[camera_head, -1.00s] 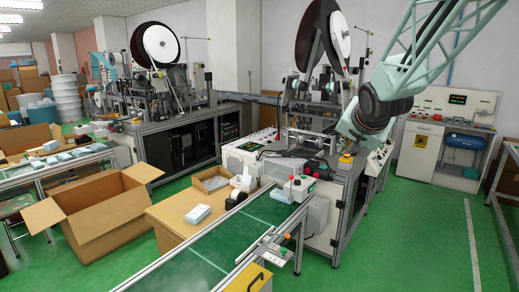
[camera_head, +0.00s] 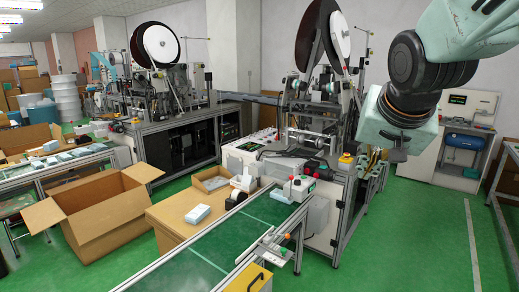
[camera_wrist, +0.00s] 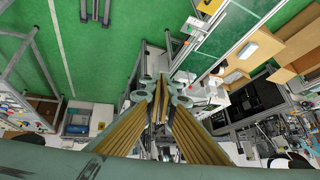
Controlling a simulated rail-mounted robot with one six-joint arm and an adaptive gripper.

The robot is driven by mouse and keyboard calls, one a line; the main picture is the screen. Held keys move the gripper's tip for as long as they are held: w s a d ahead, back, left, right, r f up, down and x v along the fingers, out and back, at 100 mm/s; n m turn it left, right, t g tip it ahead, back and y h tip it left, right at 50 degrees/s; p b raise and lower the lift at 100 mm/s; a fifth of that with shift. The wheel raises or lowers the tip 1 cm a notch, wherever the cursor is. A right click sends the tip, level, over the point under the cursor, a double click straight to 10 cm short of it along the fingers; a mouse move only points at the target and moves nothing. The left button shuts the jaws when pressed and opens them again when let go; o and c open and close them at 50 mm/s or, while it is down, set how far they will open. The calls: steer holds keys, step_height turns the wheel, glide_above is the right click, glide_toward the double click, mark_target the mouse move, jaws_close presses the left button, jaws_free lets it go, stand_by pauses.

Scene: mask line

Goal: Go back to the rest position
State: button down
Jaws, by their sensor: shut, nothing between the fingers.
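My gripper (camera_wrist: 161,88) shows in the middle of the wrist view, with brown ribbed fingers and grey-green tips close together. It is shut and empty, up in the air above the mask line. In the head view my arm comes in at the upper right, in front of the machine's right end and the back wall. Its fingers are small and partly hidden there.
The mask machine (camera_head: 310,150) stands below and left of my arm. A green conveyor (camera_head: 215,250) runs toward the front. An open cardboard box (camera_head: 95,210) stands at left. A white cabinet (camera_head: 455,145) is behind the arm. The green floor at right is clear.

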steer(key=s+a+f+n+g, duration=0.2)
steer(key=s, duration=1.5)
steer(key=s+a+f+n+g+y, duration=0.1)
steer(key=s+a+f+n, duration=0.1)
steer(key=s, duration=1.5)
steer(key=shift+a+f+n+g, duration=0.3)
steer(key=shift+a+f+g, duration=0.1)
steer(key=shift+a, duration=0.25)
steer(key=shift+s, duration=0.1)
